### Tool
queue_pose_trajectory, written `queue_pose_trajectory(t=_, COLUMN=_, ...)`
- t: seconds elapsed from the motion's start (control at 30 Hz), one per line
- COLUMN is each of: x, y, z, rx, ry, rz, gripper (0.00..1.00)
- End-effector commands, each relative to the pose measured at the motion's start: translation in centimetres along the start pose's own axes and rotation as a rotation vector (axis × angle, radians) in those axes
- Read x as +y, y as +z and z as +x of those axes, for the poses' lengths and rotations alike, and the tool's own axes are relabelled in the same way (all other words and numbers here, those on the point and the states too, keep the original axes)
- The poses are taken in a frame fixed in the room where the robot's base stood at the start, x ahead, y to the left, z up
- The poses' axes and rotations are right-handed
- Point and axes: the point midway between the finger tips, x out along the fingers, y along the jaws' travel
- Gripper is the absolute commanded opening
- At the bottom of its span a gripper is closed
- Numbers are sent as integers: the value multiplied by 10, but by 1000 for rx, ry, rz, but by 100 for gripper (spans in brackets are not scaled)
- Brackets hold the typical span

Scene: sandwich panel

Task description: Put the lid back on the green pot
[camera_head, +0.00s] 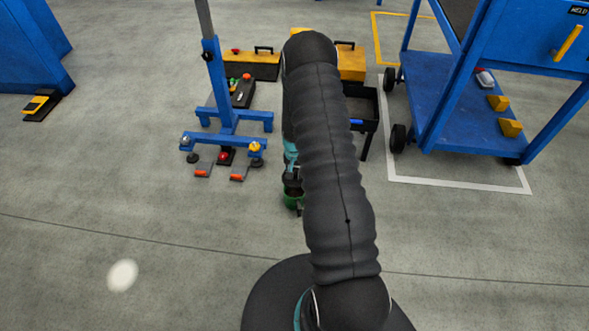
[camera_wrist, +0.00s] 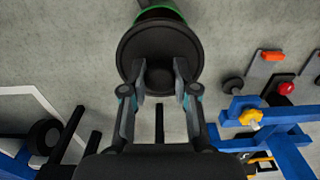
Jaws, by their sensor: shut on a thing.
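The green pot (camera_head: 291,201) stands on the floor near the middle of the head view, partly hidden behind my arm. Its green rim (camera_wrist: 163,12) shows at the top of the wrist view, behind the lid. The dark round lid (camera_wrist: 158,36) fills the upper middle of the wrist view. My gripper (camera_wrist: 159,80) is shut on the lid's knob, with one finger on each side. The lid overlaps the pot in the wrist view and hides most of it. In the head view my gripper (camera_head: 291,178) is beside or over the pot; I cannot tell whether the lid touches it.
A blue wheeled stand (camera_head: 228,125) is left of the pot, with orange-handled items (camera_head: 238,172) before it. A dark cart (camera_head: 362,110) and a blue trolley (camera_head: 455,110) are to the right. Toolboxes (camera_head: 252,65) are behind. The floor at front left is clear.

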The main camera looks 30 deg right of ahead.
Motion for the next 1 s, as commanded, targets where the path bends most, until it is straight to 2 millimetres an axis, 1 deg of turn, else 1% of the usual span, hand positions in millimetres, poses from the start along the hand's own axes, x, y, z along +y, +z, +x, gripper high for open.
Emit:
queue_pose_trajectory(t=0.27, x=1, y=0, z=13, rx=0, ry=0, rz=2, gripper=5)
queue_pose_trajectory(t=0.8, x=1, y=0, z=58, rx=0, ry=0, rz=1, gripper=5)
queue_pose_trajectory(t=1.0, x=0, y=0, z=64, rx=1, ry=0, rz=1, gripper=5)
